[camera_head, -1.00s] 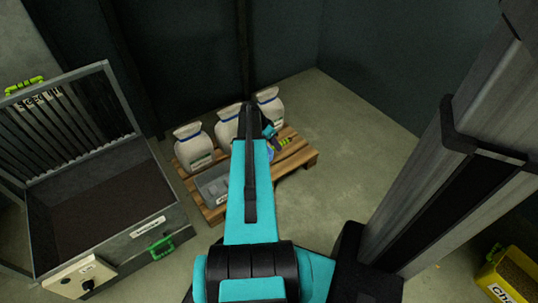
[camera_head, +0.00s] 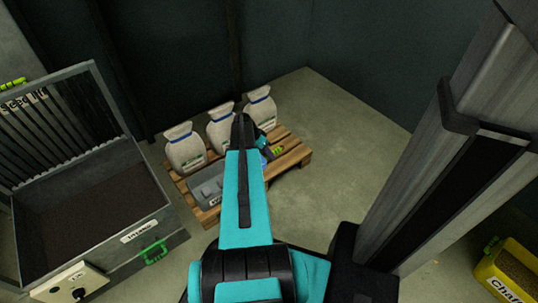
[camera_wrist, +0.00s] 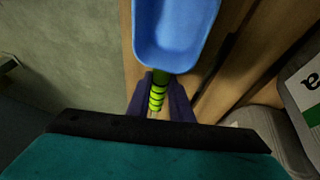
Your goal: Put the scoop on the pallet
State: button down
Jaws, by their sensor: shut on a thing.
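The scoop has a blue bowl (camera_wrist: 177,30) and a green-and-black banded handle (camera_wrist: 157,92). My gripper (camera_wrist: 160,98) is shut on the handle, its dark fingers on either side. In the head view my arm hides much of the scoop; the green handle (camera_head: 277,151) and a bit of blue show beside the gripper (camera_head: 266,142). The wooden pallet (camera_head: 291,157) lies on the floor ahead. The scoop is over its right part, and pallet planks (camera_wrist: 232,60) show beside the bowl. I cannot tell whether the scoop touches the planks.
Three white sacks (camera_head: 186,150) stand along the pallet's back. A grey bin (camera_head: 207,188) sits at its front left, partly behind my arm. A large metal hopper box (camera_head: 150,235) is at left. A yellow container (camera_head: 510,275) is at lower right. Floor right of the pallet is clear.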

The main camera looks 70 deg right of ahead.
jog(key=shift+f, duration=0.35)
jog(key=shift+f, duration=0.1)
jog(key=c, duration=1.6)
grip_release()
jog(key=p+v, duration=0.4)
jog(key=v, duration=0.8)
